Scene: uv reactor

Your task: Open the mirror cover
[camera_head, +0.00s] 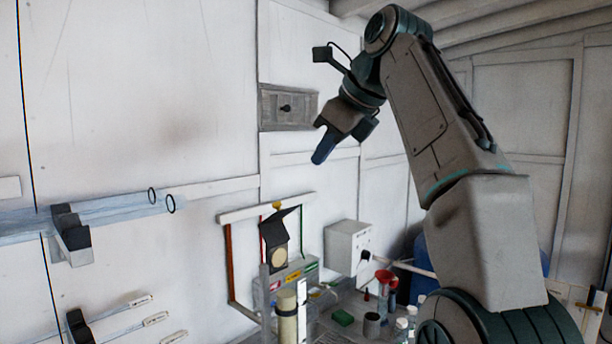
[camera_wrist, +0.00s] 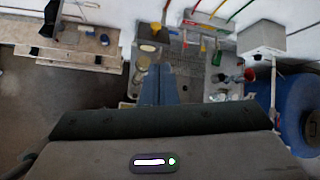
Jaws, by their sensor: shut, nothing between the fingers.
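A dark box-like fixture (camera_head: 274,231) stands above the cluttered bench, with a slanted dark plate at its top and a pale round disc (camera_head: 278,257) on its lower front. I take the slanted plate to be the mirror cover; whether a mirror lies behind it I cannot tell. The dark fixture also shows near the top of the wrist view (camera_wrist: 154,34). My gripper (camera_head: 322,150) is high above and to the right of the fixture, apart from it, pointing down. Its blue fingers are together and empty, and they also show in the wrist view (camera_wrist: 159,72).
A white wall box (camera_head: 347,246) is right of the fixture. Below are a pale cylinder (camera_head: 287,317), a red funnel (camera_head: 384,277), a green block (camera_head: 342,317) and small bottles. A large blue drum (camera_wrist: 300,108) stands right. Glass tubes (camera_head: 115,208) hang left. Air around my gripper is clear.

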